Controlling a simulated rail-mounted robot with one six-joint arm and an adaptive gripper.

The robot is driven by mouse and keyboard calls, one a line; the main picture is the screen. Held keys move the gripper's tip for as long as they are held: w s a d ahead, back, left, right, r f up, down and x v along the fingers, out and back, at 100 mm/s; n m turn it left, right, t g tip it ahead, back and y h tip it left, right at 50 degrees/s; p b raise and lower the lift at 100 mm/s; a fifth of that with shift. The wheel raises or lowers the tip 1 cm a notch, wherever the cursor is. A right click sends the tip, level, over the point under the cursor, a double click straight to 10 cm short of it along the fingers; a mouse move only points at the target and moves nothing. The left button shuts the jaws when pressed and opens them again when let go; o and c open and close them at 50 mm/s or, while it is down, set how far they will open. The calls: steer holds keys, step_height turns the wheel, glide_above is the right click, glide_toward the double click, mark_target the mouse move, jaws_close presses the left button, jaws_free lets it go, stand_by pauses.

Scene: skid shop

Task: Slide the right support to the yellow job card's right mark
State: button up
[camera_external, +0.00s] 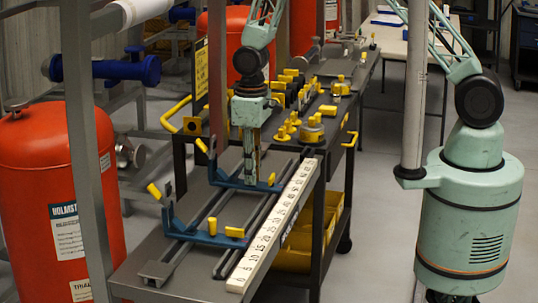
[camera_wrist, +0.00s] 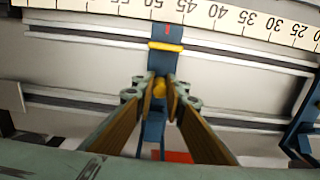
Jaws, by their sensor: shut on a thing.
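The right support (camera_external: 245,182), a blue crossbar with yellow ends, lies across the two rails. In the wrist view this blue support (camera_wrist: 153,130) has a yellow knob (camera_wrist: 159,89). My gripper (camera_wrist: 160,88) is shut on that knob; it also shows in the external view (camera_external: 251,178), coming down from above. The support's end with a red line meets the white scale (camera_wrist: 235,18) between 45 and 50. The other blue support (camera_external: 190,234) sits nearer the camera at lower scale numbers. A yellow placard (camera_external: 201,75) stands behind the bench; its writing is unreadable and I see no clear mark.
The rails (camera_external: 235,250) run along the bench, with bare rail between the supports. Beyond lie several yellow-topped parts (camera_external: 290,125). A grey post (camera_external: 85,150) and an orange tank (camera_external: 45,200) stand at left. Yellow bins (camera_external: 295,250) sit below the bench.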

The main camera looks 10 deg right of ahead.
steer(key=shift+s+a, duration=0.1)
steer(key=shift+s, duration=0.05)
stand_by(0.4)
steer(key=shift+s+a, duration=0.25)
steer(key=shift+s, duration=0.3)
steer(key=shift+s+a, duration=0.2)
steer(key=shift+s, duration=0.3)
steer(key=o, duration=0.8)
steer(key=shift+r, duration=0.1)
step_height(320, 180, up, 7)
steer(key=p, duration=0.3)
stand_by(0.8)
stand_by(0.5)
